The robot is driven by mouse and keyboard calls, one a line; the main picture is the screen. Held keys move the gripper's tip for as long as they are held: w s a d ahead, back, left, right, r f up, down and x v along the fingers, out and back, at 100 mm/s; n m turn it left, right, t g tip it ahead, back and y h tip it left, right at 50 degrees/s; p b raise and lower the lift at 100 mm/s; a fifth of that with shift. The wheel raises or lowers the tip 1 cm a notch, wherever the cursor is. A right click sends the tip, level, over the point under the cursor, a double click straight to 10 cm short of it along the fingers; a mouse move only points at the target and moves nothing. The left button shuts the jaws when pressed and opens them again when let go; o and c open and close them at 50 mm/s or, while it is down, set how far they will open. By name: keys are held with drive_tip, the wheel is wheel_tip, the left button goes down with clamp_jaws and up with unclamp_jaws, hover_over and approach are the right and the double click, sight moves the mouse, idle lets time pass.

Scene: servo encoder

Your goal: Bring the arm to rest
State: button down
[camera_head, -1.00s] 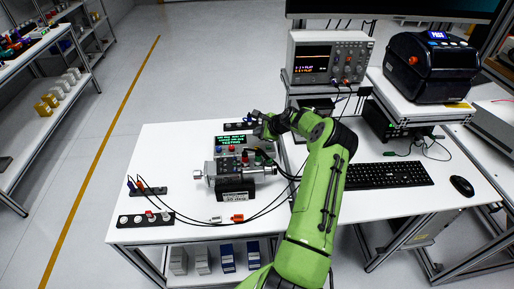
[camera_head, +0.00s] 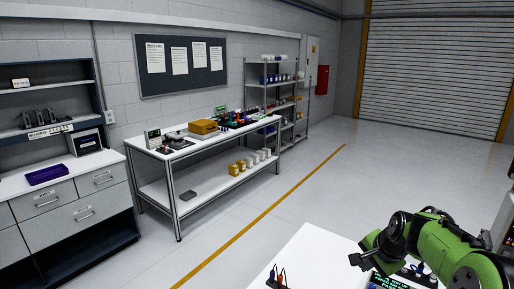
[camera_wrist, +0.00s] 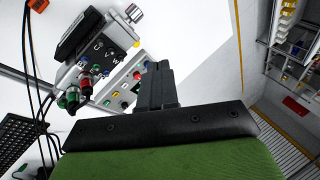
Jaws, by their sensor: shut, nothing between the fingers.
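My green arm with its black gripper (camera_head: 366,256) reaches in from the lower right of the head view, above the white test table (camera_head: 308,250). In the wrist view my gripper (camera_wrist: 158,72) is shut, with its fingers together and nothing between them. Beyond the fingers, a control panel with coloured buttons (camera_wrist: 124,90) and the servo motor unit (camera_wrist: 108,48) lie on the table. The gripper appears above and beside the panel; I cannot tell the exact gap.
Black and green leads (camera_wrist: 72,98) run by the motor. A keyboard (camera_wrist: 18,140) lies at the wrist view's left. A workbench with boxes (camera_head: 205,140), a drawer cabinet (camera_head: 70,190) and shelving (camera_head: 285,95) line the wall. The floor (camera_head: 300,185) between is clear.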

drive_tip(key=s+a+r+n+h, duration=0.1)
drive_tip(key=s+a+r+n, duration=0.3)
drive_tip(key=s+a, duration=0.35)
drive_tip(key=s+a+r+n, duration=0.4)
drive_tip(key=s+a+r, duration=0.15)
drive_tip(key=s, duration=0.25)
drive_tip(key=s+a+f+n, duration=0.1)
drive_tip(key=s+n, duration=0.1)
drive_tip(key=s, duration=0.4)
drive_tip(key=s+a+f+n, duration=0.1)
drive_tip(key=s+a+n, duration=0.1)
drive_tip(key=s, duration=0.5)
drive_tip(key=shift+s+a+f+n+y, duration=0.15)
drive_tip(key=shift+f+n+y, duration=0.15)
drive_tip(key=shift+n, duration=0.3)
